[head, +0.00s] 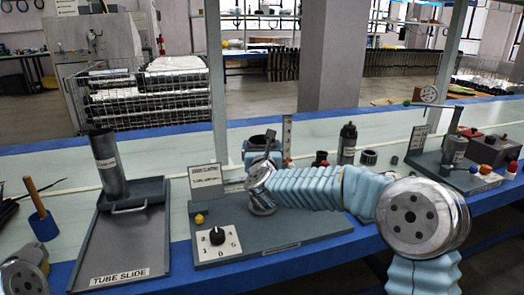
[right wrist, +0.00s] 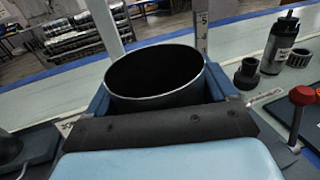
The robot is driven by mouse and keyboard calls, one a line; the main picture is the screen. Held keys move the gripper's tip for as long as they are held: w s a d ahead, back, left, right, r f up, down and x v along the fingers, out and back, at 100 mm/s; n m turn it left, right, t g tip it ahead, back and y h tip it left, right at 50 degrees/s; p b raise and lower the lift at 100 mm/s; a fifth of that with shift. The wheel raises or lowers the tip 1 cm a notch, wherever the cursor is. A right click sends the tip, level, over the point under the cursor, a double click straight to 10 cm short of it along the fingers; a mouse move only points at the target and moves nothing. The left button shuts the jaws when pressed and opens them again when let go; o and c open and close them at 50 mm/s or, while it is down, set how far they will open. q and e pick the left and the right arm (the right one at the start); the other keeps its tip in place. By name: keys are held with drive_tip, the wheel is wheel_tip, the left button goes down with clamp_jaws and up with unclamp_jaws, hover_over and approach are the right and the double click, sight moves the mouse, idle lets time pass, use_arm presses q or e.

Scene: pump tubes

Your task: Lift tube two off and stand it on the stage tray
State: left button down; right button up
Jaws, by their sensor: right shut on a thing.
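My right gripper (head: 266,152) is shut on a dark grey open-topped tube (right wrist: 155,72), behind the grey board (head: 300,236). The wrist view shows its black inside and thin rim, with blue jaw parts on both sides. In the head view the tube's top (head: 258,140) shows; its lower part is hidden by my wrist. Its label is not readable, and I cannot tell whether its base rests on anything. Another tall grey tube (head: 110,168) with a label stands at the back of the tray marked TUBE SLIDE (head: 118,249). My left gripper is out of view.
The board carries a knob on a white dial (head: 217,236), a yellow ball (head: 199,219) and a sign (head: 206,177). A ruler post (head: 287,135) and a dark bottle (head: 347,144) stand behind. A wooden-handled tool (head: 42,218) is at left. The tray's front is empty.

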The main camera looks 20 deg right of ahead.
wheel_tip(320, 180, up, 18)
drive_tip(key=p, duration=0.2)
idle(2.2)
drive_tip(key=shift+f, duration=0.15)
idle(0.3)
